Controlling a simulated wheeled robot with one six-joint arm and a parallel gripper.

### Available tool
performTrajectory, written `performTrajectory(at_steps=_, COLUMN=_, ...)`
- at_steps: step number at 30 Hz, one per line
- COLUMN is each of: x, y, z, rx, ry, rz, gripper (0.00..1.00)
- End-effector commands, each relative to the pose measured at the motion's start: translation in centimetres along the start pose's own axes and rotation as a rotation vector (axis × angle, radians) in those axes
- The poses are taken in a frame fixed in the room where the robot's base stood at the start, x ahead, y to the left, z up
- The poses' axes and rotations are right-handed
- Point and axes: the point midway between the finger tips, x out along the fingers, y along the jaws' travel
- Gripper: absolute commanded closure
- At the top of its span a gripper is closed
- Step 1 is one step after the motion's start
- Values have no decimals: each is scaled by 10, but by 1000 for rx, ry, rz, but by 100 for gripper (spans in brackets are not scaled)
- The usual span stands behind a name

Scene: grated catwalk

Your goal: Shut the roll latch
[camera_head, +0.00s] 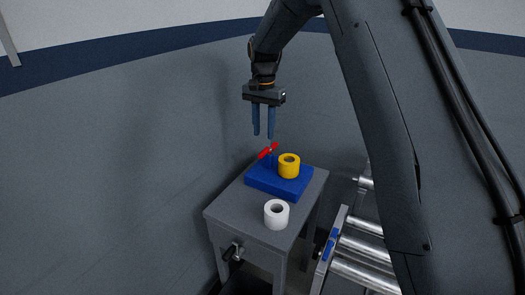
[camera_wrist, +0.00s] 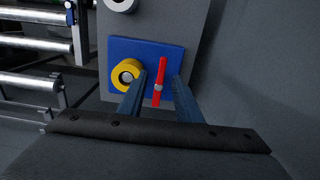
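The blue base (camera_head: 262,181) lies on top of a small grey table. A yellow roll (camera_head: 288,167) stands on it, and both also show in the wrist view, the base (camera_wrist: 148,47) and the roll (camera_wrist: 119,73). A red latch lever (camera_head: 267,151) on a pivot stands beside the roll; in the wrist view the lever (camera_wrist: 161,72) runs nearly straight up the picture, beside the roll and not across it. My gripper (camera_head: 264,136) points down above the lever, fingers apart and empty. In the wrist view the lever appears between my fingertips (camera_wrist: 161,82); contact cannot be told.
A white roll (camera_head: 276,214) stands on the front of the grey table (camera_head: 232,206). A black clamp or handle (camera_head: 233,252) is on the table's front side. A roller conveyor (camera_head: 362,250) with metal rollers stands close at the right. A grey wall is behind.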

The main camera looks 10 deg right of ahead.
Motion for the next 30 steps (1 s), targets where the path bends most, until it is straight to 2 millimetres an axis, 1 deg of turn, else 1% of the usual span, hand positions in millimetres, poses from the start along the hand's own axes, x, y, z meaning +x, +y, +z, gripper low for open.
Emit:
performTrajectory(at_steps=2, x=2, y=-5, z=-3, rx=13, ry=-2, rz=2, gripper=69)
performTrajectory(at_steps=5, x=7, y=-6, z=-3, rx=17, ry=-4, rz=4, gripper=69)
performTrajectory(at_steps=8, x=19, y=-6, z=-3, rx=17, ry=-4, rz=4, gripper=69)
performTrajectory(at_steps=15, x=56, y=-5, z=-2, rx=16, ry=-4, rz=4, gripper=69)
performTrajectory(at_steps=19, x=70, y=-5, z=-3, rx=16, ry=-3, rz=3, gripper=69)
performTrajectory(at_steps=24, x=78, y=-6, z=-3, rx=16, ry=-1, rz=1, gripper=69)
performTrajectory(at_steps=30, x=78, y=-6, z=-3, rx=15, ry=-1, rz=1, gripper=69)
